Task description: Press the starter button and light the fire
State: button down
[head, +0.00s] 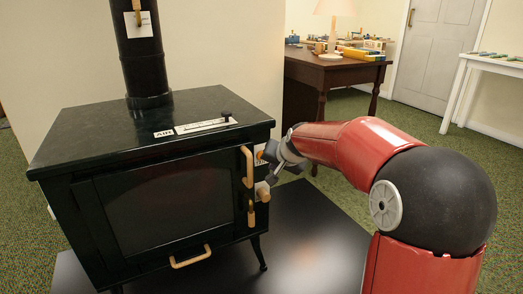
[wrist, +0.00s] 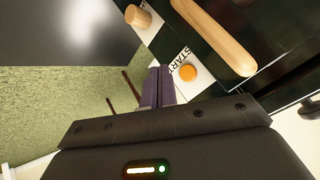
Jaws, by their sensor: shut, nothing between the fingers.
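The black stove (head: 150,165) stands at the left of the head view, its front glass (head: 170,205) dark with no flame showing. The orange starter button (wrist: 187,73) sits on a white plate lettered START (wrist: 180,58) in the wrist view. It shows small at the stove's front right edge in the head view (head: 259,155). My gripper (wrist: 160,70) is shut and empty, its fingertips close beside the button on its left in the wrist view. I cannot tell whether they touch the plate. In the head view my gripper (head: 272,160) is at the stove's right edge, partly covering the plate.
A wooden door handle (head: 247,166) and a wooden knob (wrist: 138,16) are close to the button. An air slider (head: 226,116) is on the stove top. A dark floor plate (head: 310,235) lies under the stove. A brown table (head: 310,68) stands behind.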

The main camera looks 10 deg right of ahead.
jog(key=shift+w+a+p, duration=0.2)
jog(key=shift+w+p, duration=0.1)
jog(key=shift+w, duration=0.35)
jog(key=shift+w+a+p, duration=0.25)
jog(key=shift+w+p, duration=0.1)
jog(key=shift+w, duration=0.35)
jog(key=shift+w+a+p, duration=0.2)
jog(key=shift+w+p, duration=0.1)
jog(key=shift+w, duration=0.35)
dwell(0.5)
jog(key=shift+w+a, duration=0.15)
jog(key=shift+w, duration=0.2)
jog(key=shift+w+a+p, duration=0.1)
jog(key=shift+w+p, duration=0.25)
jog(key=shift+p, duration=0.05)
dwell(0.5)
dwell(0.3)
jog(key=shift+s+d+b, duration=0.2)
jog(key=shift+s+b, duration=0.35)
jog(key=shift+s, duration=0.2)
